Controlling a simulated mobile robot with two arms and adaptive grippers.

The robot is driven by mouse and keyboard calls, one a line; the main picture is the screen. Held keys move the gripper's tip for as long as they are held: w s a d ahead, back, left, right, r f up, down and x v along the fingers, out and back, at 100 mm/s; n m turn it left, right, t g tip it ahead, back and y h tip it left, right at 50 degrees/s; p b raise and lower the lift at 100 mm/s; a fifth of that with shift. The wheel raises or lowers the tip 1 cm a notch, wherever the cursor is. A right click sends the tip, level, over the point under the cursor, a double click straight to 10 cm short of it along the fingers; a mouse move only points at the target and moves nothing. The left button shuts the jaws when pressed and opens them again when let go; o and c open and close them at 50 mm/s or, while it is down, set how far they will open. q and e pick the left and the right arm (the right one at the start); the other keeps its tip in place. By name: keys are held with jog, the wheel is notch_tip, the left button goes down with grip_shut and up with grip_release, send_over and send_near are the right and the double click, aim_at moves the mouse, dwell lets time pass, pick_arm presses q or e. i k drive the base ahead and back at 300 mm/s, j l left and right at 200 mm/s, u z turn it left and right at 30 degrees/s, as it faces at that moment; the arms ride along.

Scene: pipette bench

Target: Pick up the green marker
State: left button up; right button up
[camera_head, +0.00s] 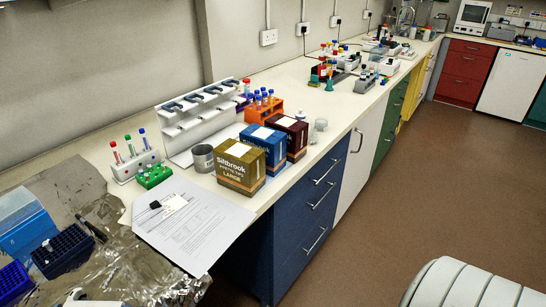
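A slim upright item with a green top (129,144) stands in a small white rack (124,174) on the left part of the bench. It looks like the green marker, but it is too small to tell a marker from a capped tube. A red-topped item (115,152) stands to its left and a blue-topped one (144,138) to its right in the same rack. Neither of my grippers can be made out in the head view.
A green tube block (154,177) sits just in front of the white rack. A pipette stand (205,125), a grey cup (203,158) and several tip boxes (240,166) stand to the right. A printed sheet (195,235) and crumpled foil (150,270) lie in front.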

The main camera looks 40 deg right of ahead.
aim_at(128, 138)
jog(key=i+j+z, duration=0.1)
jog(key=z, duration=0.3)
jog(key=j+z, duration=0.55)
jog(key=z, duration=0.25)
jog(key=j+z, duration=0.4)
jog(key=l+u, duration=0.1)
jog(key=u, duration=0.8)
jog(key=i+l+u, duration=0.15)
jog(key=l, duration=0.3)
jog(key=i+l+u, duration=0.1)
jog(key=l, duration=0.35)
jog(key=l+u, duration=0.15)
jog(key=l, duration=0.35)
jog(key=i, duration=0.05)
